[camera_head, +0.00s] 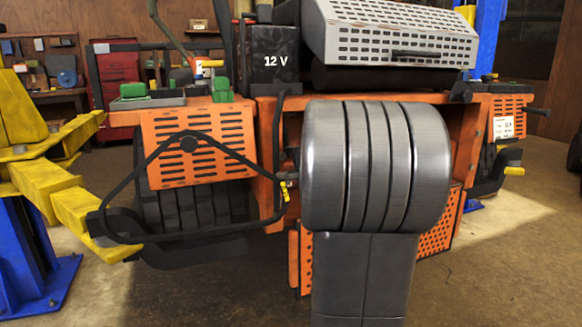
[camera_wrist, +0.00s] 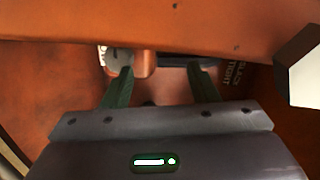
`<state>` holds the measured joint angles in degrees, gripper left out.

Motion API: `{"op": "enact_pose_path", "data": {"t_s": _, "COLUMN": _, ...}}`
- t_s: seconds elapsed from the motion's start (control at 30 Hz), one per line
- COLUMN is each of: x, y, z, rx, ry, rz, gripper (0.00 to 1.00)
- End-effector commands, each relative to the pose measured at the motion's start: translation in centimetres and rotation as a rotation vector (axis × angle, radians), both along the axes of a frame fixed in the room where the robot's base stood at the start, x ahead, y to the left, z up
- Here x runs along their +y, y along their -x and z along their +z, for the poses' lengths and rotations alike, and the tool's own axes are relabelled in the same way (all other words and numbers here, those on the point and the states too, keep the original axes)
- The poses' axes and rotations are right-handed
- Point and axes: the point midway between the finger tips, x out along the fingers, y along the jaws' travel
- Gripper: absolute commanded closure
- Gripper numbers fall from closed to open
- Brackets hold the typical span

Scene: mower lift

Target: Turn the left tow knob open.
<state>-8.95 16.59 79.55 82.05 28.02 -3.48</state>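In the wrist view my gripper (camera_wrist: 160,74) has its two dark green fingers apart, with no object clearly held between them. A round grey knob-like part (camera_wrist: 117,59) with a pale rim lies just beyond the left fingertip, beside an orange-brown piece. I cannot tell whether the finger touches it or whether it is the left tow knob. In the head view my grey arm covers the middle of the orange mower (camera_head: 205,140), and my gripper is hidden behind it.
An orange panel edge (camera_wrist: 160,28) spans the top of the wrist view, close above the fingers. A pale angular part (camera_wrist: 300,68) is at right. In the head view a black bent bar (camera_head: 180,240) stands left of my arm, near a yellow lift arm (camera_head: 75,205).

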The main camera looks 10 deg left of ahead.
Motion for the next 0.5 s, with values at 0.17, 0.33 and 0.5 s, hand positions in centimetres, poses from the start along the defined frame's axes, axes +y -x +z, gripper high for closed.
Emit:
{"op": "enact_pose_path", "data": {"t_s": 0.17, "x": -0.8, "y": 1.0, "z": -0.4, "rx": 0.003, "ry": 0.004, "rz": 0.000, "gripper": 0.46}}
{"op": "enact_pose_path", "data": {"t_s": 0.33, "x": -1.5, "y": 2.0, "z": -0.5, "rx": 0.005, "ry": 0.005, "rz": 0.001, "gripper": 0.46}}
{"op": "enact_pose_path", "data": {"t_s": 0.5, "x": -2.2, "y": 2.9, "z": -0.4, "rx": 0.006, "ry": 0.004, "rz": 0.000, "gripper": 0.46}}
